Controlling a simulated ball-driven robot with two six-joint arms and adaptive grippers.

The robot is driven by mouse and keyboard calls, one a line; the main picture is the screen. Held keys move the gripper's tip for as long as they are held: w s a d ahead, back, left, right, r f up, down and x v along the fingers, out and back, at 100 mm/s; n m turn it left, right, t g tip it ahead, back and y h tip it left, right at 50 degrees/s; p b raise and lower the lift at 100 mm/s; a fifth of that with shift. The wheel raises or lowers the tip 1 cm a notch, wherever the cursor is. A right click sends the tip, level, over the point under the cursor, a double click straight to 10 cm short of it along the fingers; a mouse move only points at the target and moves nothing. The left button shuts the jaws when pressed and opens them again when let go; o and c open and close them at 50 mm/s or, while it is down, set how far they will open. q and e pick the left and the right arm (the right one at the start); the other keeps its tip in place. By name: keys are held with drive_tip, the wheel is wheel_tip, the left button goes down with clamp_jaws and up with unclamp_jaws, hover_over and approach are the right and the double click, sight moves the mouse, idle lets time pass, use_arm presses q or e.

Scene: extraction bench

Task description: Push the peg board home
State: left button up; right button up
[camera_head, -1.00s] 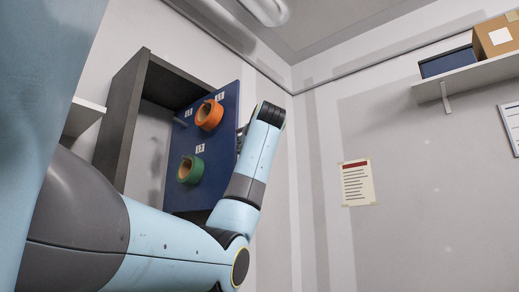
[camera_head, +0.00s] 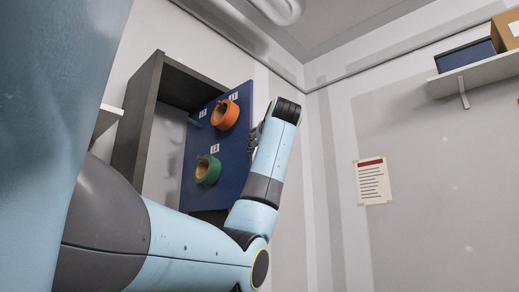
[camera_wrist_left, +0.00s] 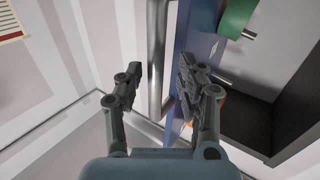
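The blue peg board (camera_head: 233,165) stands in front of the dark open case (camera_head: 140,125) in the head view, at an angle with a gap to the case's left wall. My left gripper (camera_head: 252,142) is at the board's right edge, largely hidden behind my wrist. In the left wrist view its fingers (camera_wrist_left: 158,85) are apart with nothing clasped. The board (camera_wrist_left: 205,45) shows edge-on just beyond the right finger; contact cannot be told. My right gripper is not in view.
A chrome bar (camera_wrist_left: 156,50) runs behind the gap between the fingers in the left wrist view. A wall shelf (camera_head: 475,75) with a blue box (camera_head: 466,57) and a cardboard box (camera_head: 507,30) is at upper right. A notice (camera_head: 374,182) hangs on the otherwise bare wall.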

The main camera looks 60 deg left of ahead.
use_arm(q)
drive_tip(key=v, duration=1)
drive_tip(key=shift+d, duration=0.4)
drive_tip(key=shift+s, duration=0.1)
